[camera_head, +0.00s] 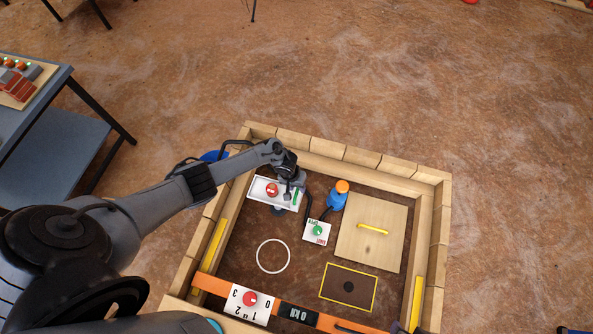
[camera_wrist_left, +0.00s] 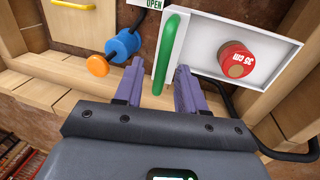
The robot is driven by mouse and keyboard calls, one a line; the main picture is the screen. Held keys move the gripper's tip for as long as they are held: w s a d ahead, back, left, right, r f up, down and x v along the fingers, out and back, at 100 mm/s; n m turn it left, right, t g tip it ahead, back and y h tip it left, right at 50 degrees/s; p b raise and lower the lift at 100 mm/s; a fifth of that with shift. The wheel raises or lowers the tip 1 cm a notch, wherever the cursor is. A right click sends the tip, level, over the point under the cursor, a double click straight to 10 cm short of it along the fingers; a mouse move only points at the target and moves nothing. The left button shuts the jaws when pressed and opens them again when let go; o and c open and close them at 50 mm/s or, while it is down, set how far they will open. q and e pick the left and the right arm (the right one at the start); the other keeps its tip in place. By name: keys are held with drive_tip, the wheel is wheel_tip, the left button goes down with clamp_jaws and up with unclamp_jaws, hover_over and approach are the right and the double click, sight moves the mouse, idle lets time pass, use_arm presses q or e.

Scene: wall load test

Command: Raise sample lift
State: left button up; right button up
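A white tray-like panel (camera_head: 262,197) sits at the back left inside the wooden frame. It bears a red knob (camera_head: 271,190), marked "35 cm" in the left wrist view (camera_wrist_left: 236,62), and a green upright handle (camera_head: 296,197) at its right end. My left gripper (camera_head: 290,191) is over that end. In the left wrist view, its two fingers (camera_wrist_left: 158,92) stand apart on either side of the green handle (camera_wrist_left: 171,55), with gaps showing. I cannot tell which part is the sample lift. My right gripper is not in view.
A blue cylinder with an orange cap (camera_head: 341,187) and an OPEN-marked box with a green knob (camera_head: 318,231) stand close right of my left gripper. A wooden lid (camera_head: 385,218) has a yellow handle. An orange beam (camera_head: 331,324) crosses the front.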

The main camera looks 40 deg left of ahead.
use_arm(q)
wheel_tip(320, 180, up, 11)
drive_tip(key=a+p, duration=0.2)
drive_tip(key=p, duration=0.2)
drive_tip(key=shift+s+f, duration=0.2)
drive_tip(key=shift+s, duration=0.25)
